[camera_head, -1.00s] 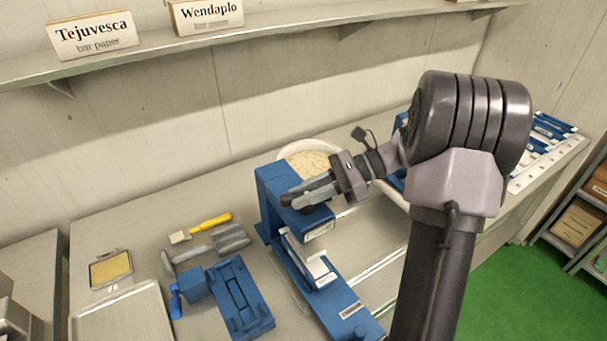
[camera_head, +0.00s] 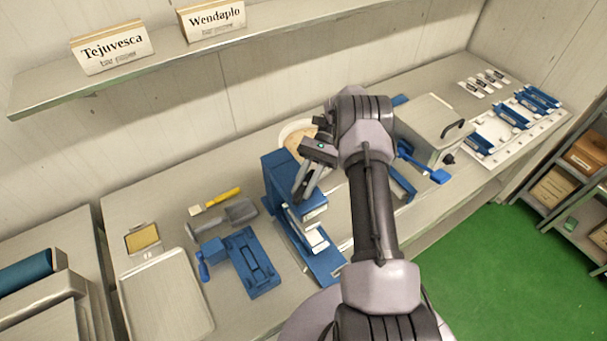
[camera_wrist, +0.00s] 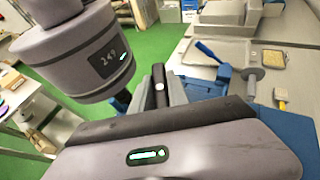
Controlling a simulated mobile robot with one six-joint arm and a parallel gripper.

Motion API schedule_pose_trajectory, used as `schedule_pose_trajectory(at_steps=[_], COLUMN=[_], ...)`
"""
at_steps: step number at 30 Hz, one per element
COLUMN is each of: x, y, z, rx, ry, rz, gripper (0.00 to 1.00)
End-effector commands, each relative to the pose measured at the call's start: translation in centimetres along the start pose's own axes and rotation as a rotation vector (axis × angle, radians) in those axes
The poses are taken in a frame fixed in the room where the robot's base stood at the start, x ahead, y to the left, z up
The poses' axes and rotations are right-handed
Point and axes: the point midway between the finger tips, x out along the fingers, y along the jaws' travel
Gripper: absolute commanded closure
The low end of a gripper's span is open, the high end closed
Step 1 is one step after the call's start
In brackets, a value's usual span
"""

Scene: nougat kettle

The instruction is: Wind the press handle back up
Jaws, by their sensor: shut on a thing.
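The blue press (camera_head: 277,180) stands on the steel bench in the head view, upright, with a pale block (camera_head: 312,240) under its head. My gripper (camera_head: 298,192) is over the top of the press. In the wrist view, my gripper (camera_wrist: 160,88) has its grey fingers shut around a dark upright grip, which appears to be the press handle (camera_wrist: 159,76). The rest of the handle is hidden behind the fingers and wrist. The press's blue body also shows in the wrist view (camera_wrist: 222,118).
A pale round tub (camera_head: 296,135) stands behind the press. A lidded steel box (camera_head: 432,122) stands right, close to my arm.

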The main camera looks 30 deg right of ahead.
Motion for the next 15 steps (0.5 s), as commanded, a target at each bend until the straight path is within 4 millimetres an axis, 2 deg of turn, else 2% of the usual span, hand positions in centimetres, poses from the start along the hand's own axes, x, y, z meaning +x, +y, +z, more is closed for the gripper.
schedule_pose_trajectory(at_steps=[6,15], x=[-0.05,0.04], y=[-0.02,0.1], z=[0.19,-0.02], rx=[-0.045,-0.076], ry=[0.001,0.001], rz=[0.109,0.185], gripper=[1.0,1.0])
